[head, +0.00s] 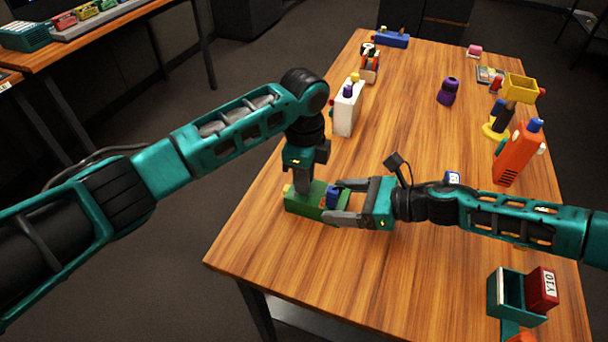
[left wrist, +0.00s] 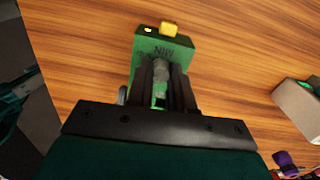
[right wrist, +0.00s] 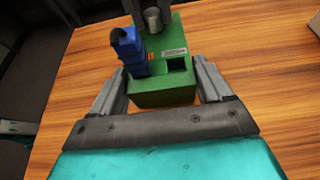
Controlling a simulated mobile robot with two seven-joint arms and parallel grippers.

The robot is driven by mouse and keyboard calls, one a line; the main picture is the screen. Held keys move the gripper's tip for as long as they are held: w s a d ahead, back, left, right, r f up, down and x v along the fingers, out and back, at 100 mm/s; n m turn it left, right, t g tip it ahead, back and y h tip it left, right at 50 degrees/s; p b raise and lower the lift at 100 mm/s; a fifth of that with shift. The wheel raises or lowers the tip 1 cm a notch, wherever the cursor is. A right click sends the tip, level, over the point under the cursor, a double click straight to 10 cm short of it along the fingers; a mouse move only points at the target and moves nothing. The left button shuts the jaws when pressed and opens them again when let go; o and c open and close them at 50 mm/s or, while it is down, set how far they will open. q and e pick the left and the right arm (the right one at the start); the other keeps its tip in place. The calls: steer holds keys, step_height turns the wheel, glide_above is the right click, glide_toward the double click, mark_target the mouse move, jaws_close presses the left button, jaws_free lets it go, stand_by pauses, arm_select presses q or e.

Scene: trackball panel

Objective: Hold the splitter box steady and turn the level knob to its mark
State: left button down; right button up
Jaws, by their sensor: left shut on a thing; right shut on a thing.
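The green splitter box (head: 298,203) lies near the table's left edge. My right gripper (head: 334,203) is shut on the box from the right, with one finger along each side; the right wrist view shows the box (right wrist: 165,98) between them. My left gripper (head: 303,188) points down from above. In the left wrist view its fingers are shut around a grey cylindrical knob (left wrist: 160,72) on the box's top; the knob also shows in the right wrist view (right wrist: 153,19). Lettering (left wrist: 166,53) is beside it. I cannot make out the knob's pointer or mark.
A blue part (right wrist: 128,50) stands on the box beside a dark square opening, and a yellow piece (left wrist: 169,29) is at the far end. A white box (head: 346,108) stands farther back. An orange device (head: 516,153) stands right. The middle table is clear.

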arm_select(q)
steer(key=shift+n, duration=1.1)
steer(key=c, duration=1)
jaws_free()
steer(key=shift+r, duration=0.1)
step_height(320, 180, up, 12)
steer(key=shift+f, duration=0.1)
